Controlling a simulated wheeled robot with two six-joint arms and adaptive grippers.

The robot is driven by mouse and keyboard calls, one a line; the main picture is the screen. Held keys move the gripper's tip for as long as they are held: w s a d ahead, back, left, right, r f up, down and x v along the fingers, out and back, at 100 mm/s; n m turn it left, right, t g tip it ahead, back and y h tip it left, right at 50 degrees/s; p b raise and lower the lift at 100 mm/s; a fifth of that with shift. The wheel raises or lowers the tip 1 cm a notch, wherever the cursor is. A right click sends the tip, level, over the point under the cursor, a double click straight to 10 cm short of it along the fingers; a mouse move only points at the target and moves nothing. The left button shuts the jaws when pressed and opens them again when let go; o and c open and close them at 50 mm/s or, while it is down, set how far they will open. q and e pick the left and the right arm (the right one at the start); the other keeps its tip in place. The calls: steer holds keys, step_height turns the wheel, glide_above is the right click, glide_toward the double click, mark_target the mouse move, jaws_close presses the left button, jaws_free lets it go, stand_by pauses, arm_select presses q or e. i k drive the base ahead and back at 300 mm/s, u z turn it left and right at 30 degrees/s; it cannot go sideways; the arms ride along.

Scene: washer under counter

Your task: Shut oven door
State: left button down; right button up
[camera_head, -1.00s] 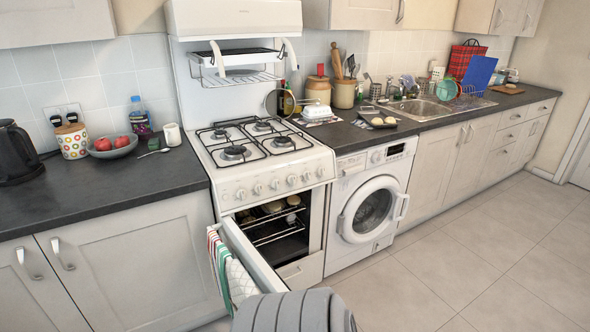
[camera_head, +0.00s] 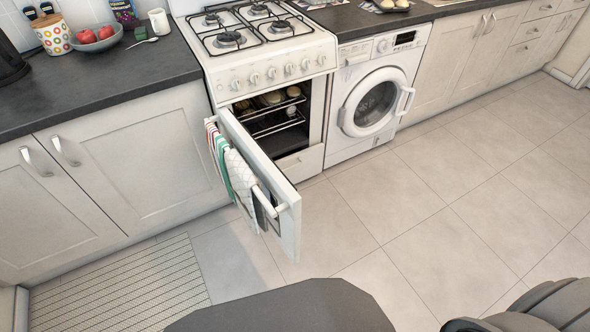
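The white oven door (camera_head: 285,211) stands open, hinged at the oven's left side and swung out into the room. Its bar handle (camera_head: 266,200) is on the outer face, with a striped towel and a pale checked towel (camera_head: 241,180) hanging over it. The oven cavity (camera_head: 276,143) is exposed, with racks and several round food items inside. The cooker (camera_head: 262,65) has a gas hob above a row of knobs. Neither gripper shows. A dark grey rounded part of mine is at the bottom centre, and part of my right arm is at the bottom right corner.
A washing machine (camera_head: 375,95) with its round door shut stands right of the cooker. Grey counters and closed cupboards (camera_head: 140,160) line the wall. A ribbed mat (camera_head: 125,290) lies on the floor at lower left. The tiled floor (camera_head: 420,210) is clear right of the door.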

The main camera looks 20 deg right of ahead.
mark_target(281, 201)
steer(key=z, duration=0.1)
steer(key=i, duration=0.5)
steer(key=z, duration=1.1)
steer(key=k, duration=0.8)
steer(key=u, duration=0.85)
steer(key=i, duration=0.4)
steer(key=u, duration=0.05)
